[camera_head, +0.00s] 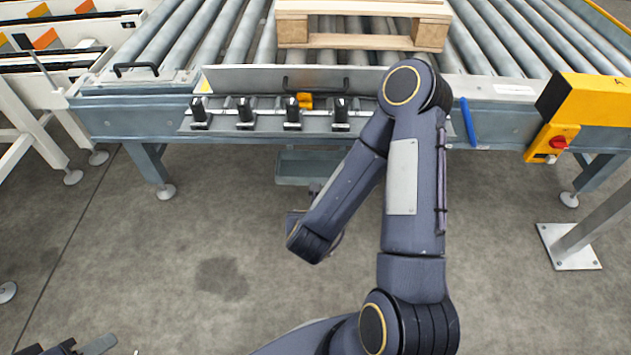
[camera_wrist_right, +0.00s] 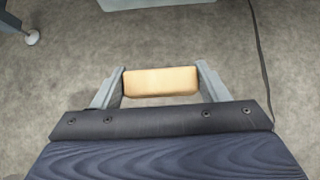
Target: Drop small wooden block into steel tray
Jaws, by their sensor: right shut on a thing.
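The small wooden block (camera_wrist_right: 161,82) is light tan and sits between the two grey fingers of my right gripper (camera_wrist_right: 158,85) in the right wrist view. The gripper is shut on it, above the concrete floor. In the head view my right wrist hides the block and most of that gripper. A grey steel tray (camera_head: 297,168) shows low beneath the conveyor's front edge, just beyond my right wrist. A grey edge, probably the tray (camera_wrist_right: 150,3), shows at the top of the wrist view. My left gripper (camera_head: 98,345) is only partly in view at the bottom left.
A roller conveyor (camera_head: 215,40) spans the back, with a wooden pallet (camera_head: 365,8) on it. A ledge with several black clamps (camera_head: 245,125) runs along its front. A yellow control box (camera_head: 590,100) and a post (camera_head: 598,228) stand at the right. The floor in front is clear.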

